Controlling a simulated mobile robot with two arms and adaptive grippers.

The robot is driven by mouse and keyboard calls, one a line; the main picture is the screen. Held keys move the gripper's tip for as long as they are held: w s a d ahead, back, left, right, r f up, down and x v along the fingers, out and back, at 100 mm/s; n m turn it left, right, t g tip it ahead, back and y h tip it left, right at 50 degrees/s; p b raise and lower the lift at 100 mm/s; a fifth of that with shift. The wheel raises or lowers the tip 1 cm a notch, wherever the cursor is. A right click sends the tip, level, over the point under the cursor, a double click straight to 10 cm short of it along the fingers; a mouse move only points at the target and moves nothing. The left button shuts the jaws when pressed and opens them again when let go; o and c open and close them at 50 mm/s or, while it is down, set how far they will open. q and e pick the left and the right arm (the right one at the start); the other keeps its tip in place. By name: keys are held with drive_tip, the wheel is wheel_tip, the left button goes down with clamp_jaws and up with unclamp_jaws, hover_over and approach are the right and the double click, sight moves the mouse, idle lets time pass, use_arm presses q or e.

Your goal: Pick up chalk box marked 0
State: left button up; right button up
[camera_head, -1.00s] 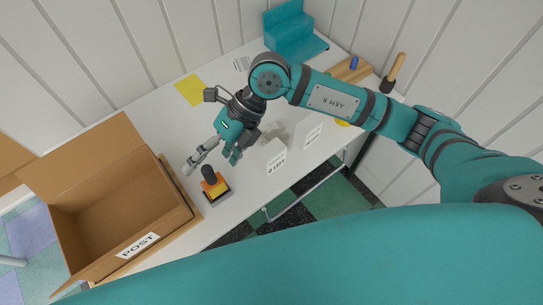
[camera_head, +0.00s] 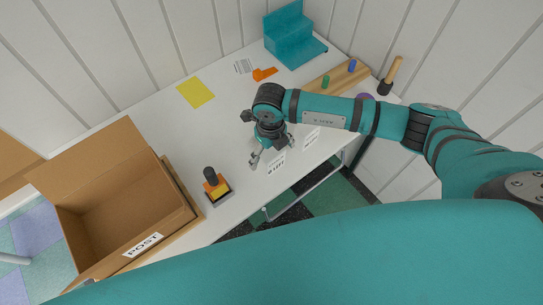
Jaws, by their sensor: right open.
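Two small white boxes with printed labels stand near the table's front edge. The nearer box (camera_head: 277,167) carries a label that seems to read "0 LEFT", though the small print is hard to be sure of. The other box (camera_head: 312,137) is just behind it to the right, its label too small to read. My right gripper (camera_head: 264,156) is open and points down at the nearer box's left and back side. It partly hides that box, and I cannot tell whether the fingers touch it. My left gripper is out of view.
A cardboard box marked POST (camera_head: 172,238) stands open at the left. A black-and-orange stamp (camera_head: 215,187) stands between it and the white boxes. A yellow sheet (camera_head: 195,92), orange item (camera_head: 264,74), teal stepped stand (camera_head: 293,40) and wooden peg board (camera_head: 322,88) lie farther back.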

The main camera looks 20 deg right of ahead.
drive_tip(key=shift+w+d+f+p, duration=0.15)
drive_tip(key=shift+f+p, duration=0.1)
drive_tip(key=shift+f, duration=0.7)
drive_tip(key=shift+w+f+p, duration=0.1)
drive_tip(key=shift+f+p, duration=0.2)
drive_tip(key=shift+f, duration=0.7)
drive_tip(key=shift+w+d+f+p, duration=0.15)
drive_tip(key=shift+f+p, duration=0.1)
drive_tip(key=shift+f, duration=0.7)
drive_tip(key=c, duration=1)
